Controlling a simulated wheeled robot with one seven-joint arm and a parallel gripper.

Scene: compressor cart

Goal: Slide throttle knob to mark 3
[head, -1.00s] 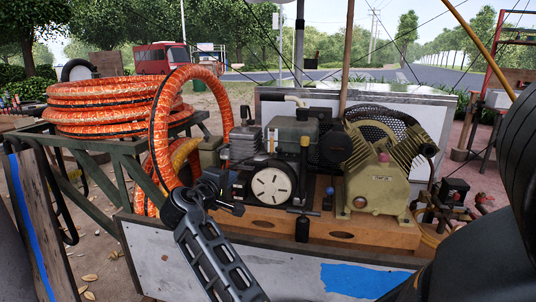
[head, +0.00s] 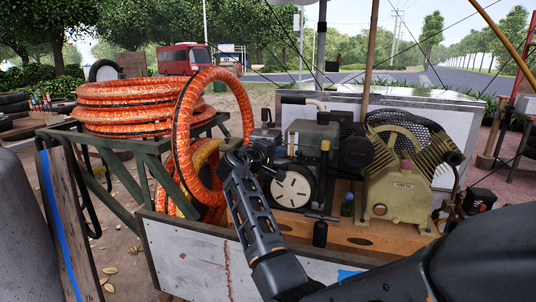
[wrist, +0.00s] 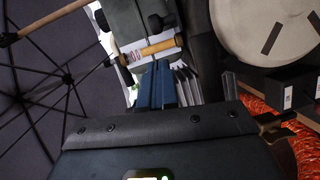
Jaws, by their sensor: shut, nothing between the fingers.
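My gripper (head: 262,158) is at the left side of the engine, just left of its round white slotted cover (head: 291,190). In the wrist view its two dark blue fingers (wrist: 155,85) are together, with nothing visible between them. Just beyond the fingertips, a tan cylindrical piece (wrist: 163,45) lies in front of a white plate (wrist: 133,50) on the engine. I cannot tell for sure whether that piece is the throttle knob, nor whether the fingers touch it. No numbered mark is readable. In the head view my gripper and arm hide this part of the engine.
The tan compressor (head: 398,190) stands right of the engine on the wooden base (head: 362,236). A coiled orange hose (head: 184,140) hangs close to the left of my gripper. The cart's pale side panel (head: 190,255) is below my arm.

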